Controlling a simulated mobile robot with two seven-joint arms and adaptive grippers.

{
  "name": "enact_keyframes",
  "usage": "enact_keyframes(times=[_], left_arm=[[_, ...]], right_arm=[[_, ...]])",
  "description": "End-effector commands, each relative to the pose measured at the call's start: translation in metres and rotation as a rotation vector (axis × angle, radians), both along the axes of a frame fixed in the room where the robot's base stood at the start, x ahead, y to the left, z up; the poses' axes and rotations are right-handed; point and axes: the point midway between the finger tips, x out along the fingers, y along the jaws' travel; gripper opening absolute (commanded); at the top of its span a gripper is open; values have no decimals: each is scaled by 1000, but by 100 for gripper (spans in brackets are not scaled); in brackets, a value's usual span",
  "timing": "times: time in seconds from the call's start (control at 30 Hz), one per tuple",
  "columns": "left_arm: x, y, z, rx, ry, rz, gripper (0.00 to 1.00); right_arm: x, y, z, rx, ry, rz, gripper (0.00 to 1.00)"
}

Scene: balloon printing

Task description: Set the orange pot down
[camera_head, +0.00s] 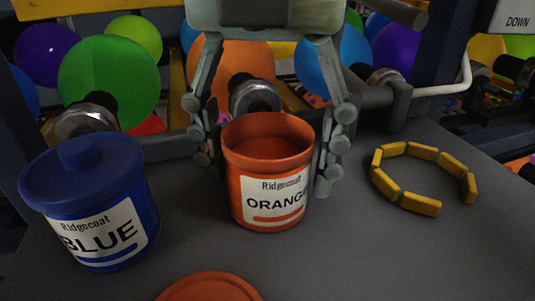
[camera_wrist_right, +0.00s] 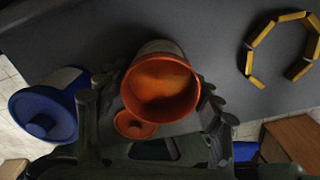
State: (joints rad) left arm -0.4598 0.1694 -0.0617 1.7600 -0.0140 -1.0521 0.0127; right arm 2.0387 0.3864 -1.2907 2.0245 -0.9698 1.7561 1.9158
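The orange pot (camera_head: 268,172) stands upright and open-topped, with no visible gap between its base and the grey table. Its label reads "ORANGE". The right gripper (camera_head: 264,172) comes down from behind, with a finger on each side of the pot, and appears shut on it. In the right wrist view, the pot (camera_wrist_right: 160,88) sits between the fingers and I look into its orange inside. The orange lid (camera_head: 210,287) lies on the table at the front edge of the head view. The left gripper is not in view.
A lidded blue pot (camera_head: 90,205) stands on the left. A broken ring of yellow blocks (camera_head: 422,155) lies on the grey table (camera_head: 350,250) to the right, empty inside. Behind are a grey rail with metal nozzles and many balloons (camera_head: 108,82).

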Motion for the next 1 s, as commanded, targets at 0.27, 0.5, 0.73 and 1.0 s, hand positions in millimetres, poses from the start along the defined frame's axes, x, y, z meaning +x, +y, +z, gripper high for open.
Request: enact_keyframes(times=[0.27, 0.5, 0.73, 1.0], left_arm=[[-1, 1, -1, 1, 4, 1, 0], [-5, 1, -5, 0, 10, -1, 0], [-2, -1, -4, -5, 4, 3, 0], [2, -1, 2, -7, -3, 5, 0]], right_arm=[[0, 0, 0, 0, 0, 0, 81], [0, 0, 5, 0, 0, 0, 81], [1, 1, 47, 2, -3, -2, 81], [0, 0, 102, 2, -2, -1, 81]])
